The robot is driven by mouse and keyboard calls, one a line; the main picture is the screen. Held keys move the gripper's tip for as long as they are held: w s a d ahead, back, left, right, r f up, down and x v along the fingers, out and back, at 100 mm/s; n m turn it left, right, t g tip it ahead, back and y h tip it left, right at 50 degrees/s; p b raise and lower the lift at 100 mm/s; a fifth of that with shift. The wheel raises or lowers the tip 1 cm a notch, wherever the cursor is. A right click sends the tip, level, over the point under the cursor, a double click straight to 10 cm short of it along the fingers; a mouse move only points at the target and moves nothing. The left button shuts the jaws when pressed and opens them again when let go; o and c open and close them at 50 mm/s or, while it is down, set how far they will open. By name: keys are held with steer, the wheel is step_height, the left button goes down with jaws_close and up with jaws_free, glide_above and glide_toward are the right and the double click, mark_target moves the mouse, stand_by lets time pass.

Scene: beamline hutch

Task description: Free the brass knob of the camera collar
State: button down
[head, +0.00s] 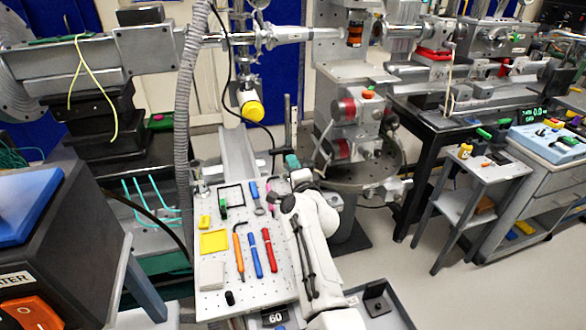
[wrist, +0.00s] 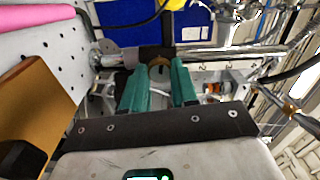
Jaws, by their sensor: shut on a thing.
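My gripper, with teal fingers (wrist: 158,76), is shut on a small brownish brass knob (wrist: 158,62) in the wrist view. The fingertips hide most of the knob. Just beyond it, a dark collar (wrist: 156,51) sits around a silver rod (wrist: 215,57) that runs across the picture. In the head view my gripper (head: 292,160) shows as a small teal patch beyond the pegboard, and the knob is hidden there. A camera-like cylinder with a yellow end (head: 250,109) hangs just above and left of the gripper. The yellow end also shows at the top of the wrist view (wrist: 174,4).
A perforated tool board (head: 215,270) with several tools lies left of my arm. Its holed surface (wrist: 55,38) and a pink roll (wrist: 35,14) are close at left in the wrist view. A round dark platform (head: 375,170) stands at right. Cables hang nearby.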

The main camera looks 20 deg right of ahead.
steer(key=shift+a+f+n, duration=0.1)
steer(key=shift+n, duration=1.1)
steer(key=c, duration=0.9)
jaws_free()
steer(key=shift+o, duration=0.2)
steer(key=s+p, duration=0.2)
steer(key=s, duration=0.7)
steer(key=shift+s+p, duration=0.35)
steer(key=shift+s, duration=0.55)
